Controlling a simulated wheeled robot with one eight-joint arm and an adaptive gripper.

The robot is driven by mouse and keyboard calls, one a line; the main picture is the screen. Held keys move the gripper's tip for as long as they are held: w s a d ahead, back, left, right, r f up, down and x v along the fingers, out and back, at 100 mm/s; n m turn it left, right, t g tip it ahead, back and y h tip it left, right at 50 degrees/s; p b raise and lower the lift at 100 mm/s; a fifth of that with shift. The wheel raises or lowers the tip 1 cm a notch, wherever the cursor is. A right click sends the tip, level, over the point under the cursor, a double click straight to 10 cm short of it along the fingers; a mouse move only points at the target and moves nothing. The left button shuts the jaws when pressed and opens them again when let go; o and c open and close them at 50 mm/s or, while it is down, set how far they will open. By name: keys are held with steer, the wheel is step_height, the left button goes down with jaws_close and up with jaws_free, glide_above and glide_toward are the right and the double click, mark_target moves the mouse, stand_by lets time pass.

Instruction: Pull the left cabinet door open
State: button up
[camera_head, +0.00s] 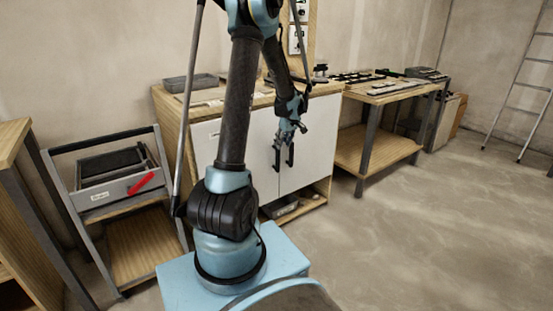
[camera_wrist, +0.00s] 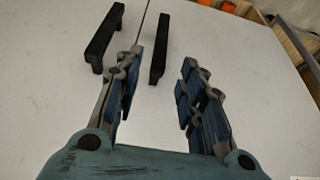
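The cabinet has white double doors. The left door (camera_head: 205,146) and right door (camera_head: 318,143) look shut; a thin seam shows between them in the wrist view. Two black bar handles stand on either side of the seam: the left handle (camera_wrist: 104,38) and the right handle (camera_wrist: 158,47). My gripper (camera_head: 286,141) is in front of the doors near the seam. In the wrist view my gripper (camera_wrist: 157,80) is open and empty. The right handle shows in the gap between its fingers, beyond the tips; the left handle is outside, left of the left finger. My arm hides part of the left door.
A wooden workbench (camera_head: 375,94) stands right of the cabinet. The cabinet's open lower shelf holds a grey tray (camera_head: 283,208). The floor (camera_head: 420,235) at the right is clear.

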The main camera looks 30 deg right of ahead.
mark_target(279, 152)
steer(key=x, duration=1.1)
jaws_close()
